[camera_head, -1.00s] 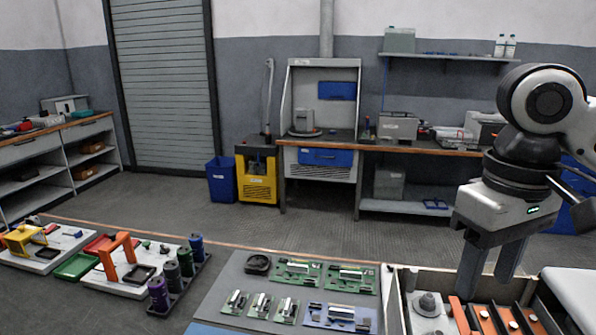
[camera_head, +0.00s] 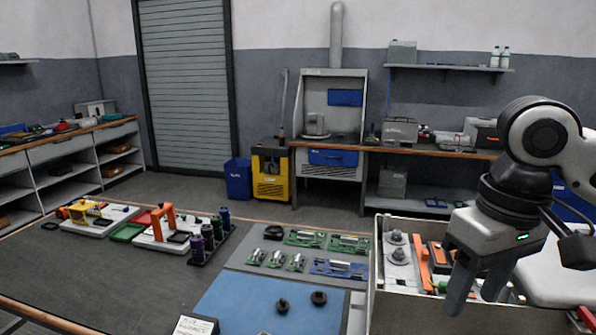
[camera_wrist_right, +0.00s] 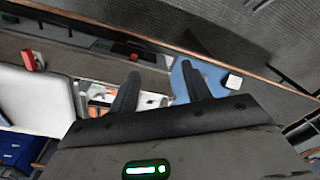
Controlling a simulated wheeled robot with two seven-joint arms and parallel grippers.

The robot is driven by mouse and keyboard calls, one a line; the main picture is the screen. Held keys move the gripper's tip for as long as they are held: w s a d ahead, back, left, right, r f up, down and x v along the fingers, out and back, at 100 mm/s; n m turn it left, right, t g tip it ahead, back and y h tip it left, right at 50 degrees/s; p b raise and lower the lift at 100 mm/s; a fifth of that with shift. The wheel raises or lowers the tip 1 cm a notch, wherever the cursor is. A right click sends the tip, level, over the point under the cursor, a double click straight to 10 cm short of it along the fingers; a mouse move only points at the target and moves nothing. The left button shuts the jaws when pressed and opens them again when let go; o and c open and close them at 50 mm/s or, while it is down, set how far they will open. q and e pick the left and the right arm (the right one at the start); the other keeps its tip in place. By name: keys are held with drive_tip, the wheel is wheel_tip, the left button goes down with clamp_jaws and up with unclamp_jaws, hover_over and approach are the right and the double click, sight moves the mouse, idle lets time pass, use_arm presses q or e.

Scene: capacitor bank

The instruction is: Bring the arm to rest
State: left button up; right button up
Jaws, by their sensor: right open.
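My right gripper (camera_head: 478,284) hangs at the right of the head view, fingers pointing down and apart, with nothing between them. It is above and in front of a bin (camera_head: 376,285) that holds orange and grey parts. In the right wrist view its two dark fingers (camera_wrist_right: 160,90) are spread, with the blue mat and the bin's contents far below. My left gripper does not show in either view.
A grey mat with several green circuit boards (camera_head: 305,238) and a blue mat (camera_head: 240,300) lie on the bench. Coloured cylinders (camera_head: 208,236) stand in a rack beside an orange-handled fixture (camera_head: 166,218).

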drive_tip(key=w+a+f+t+y, duration=0.35)
drive_tip(key=a+f, duration=0.35)
drive_tip(key=f, duration=0.4)
drive_tip(key=w+a+f+t+y, duration=0.2)
drive_tip(key=a+f+y, duration=0.2)
drive_tip(key=a+f, duration=0.6)
drive_tip(key=s+d+f+t+h, duration=0.2)
drive_tip(key=s+d+f, duration=0.4)
drive_tip(key=s+f, duration=0.1)
drive_tip(key=s+d+f+m+t+h, duration=0.1)
drive_tip(key=s+d+f, duration=0.4)
drive_tip(key=f, duration=0.5)
drive_tip(key=shift+s+d+f+t+h, duration=0.35)
drive_tip(key=shift+s+t+h, duration=0.2)
drive_tip(key=shift+s+h, duration=0.65)
